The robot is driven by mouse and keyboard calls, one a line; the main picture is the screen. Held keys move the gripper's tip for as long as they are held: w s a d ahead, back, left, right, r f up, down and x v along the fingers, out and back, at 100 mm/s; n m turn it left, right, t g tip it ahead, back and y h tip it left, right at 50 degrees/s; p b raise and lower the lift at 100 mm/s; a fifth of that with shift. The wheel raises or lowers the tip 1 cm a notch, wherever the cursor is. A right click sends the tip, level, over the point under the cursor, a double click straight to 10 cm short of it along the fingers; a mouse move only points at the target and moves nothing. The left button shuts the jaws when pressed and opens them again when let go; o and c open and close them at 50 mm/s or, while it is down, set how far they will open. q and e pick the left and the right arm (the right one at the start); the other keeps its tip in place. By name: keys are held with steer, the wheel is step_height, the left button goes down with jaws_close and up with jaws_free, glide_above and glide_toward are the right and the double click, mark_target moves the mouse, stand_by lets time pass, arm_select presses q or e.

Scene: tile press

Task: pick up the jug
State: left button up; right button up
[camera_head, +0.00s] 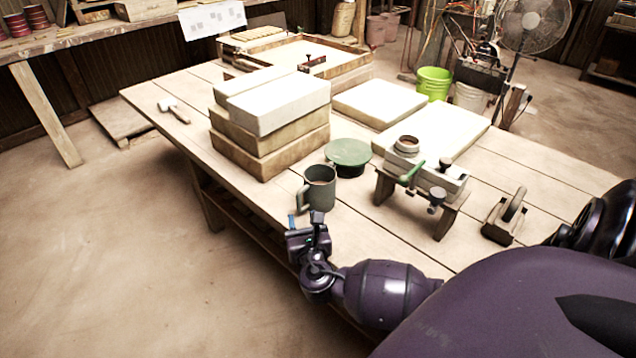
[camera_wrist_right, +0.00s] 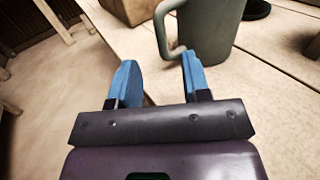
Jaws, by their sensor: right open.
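The jug (camera_head: 319,190) is a dark grey-green cup shape with a handle on its left side. It stands upright near the table's front edge. In the right wrist view the jug (camera_wrist_right: 212,30) is at the top, with its handle (camera_wrist_right: 163,30) toward the left. My right gripper (camera_head: 304,220) is just in front of the jug, low near the table edge. Its blue fingertips (camera_wrist_right: 160,75) are apart with nothing between them. The right fingertip appears close to the bottom of the handle; I cannot tell whether they touch. My left gripper is not in view.
On the wooden table (camera_head: 160,88), stacked blocks (camera_head: 265,145) stand behind-left of the jug. A green round turntable (camera_head: 348,152) is just behind it. A small press on a stand (camera_head: 420,180) and a wooden-handled tool (camera_head: 505,218) are to the right. The table's left end is mostly clear.

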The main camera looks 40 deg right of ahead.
mark_target(300, 203)
steer(key=shift+b+x, duration=0.55)
steer(key=shift+x, duration=2.3)
steer(key=shift+s+d+r, duration=0.1)
jaws_close()
steer(key=shift+r, duration=0.1)
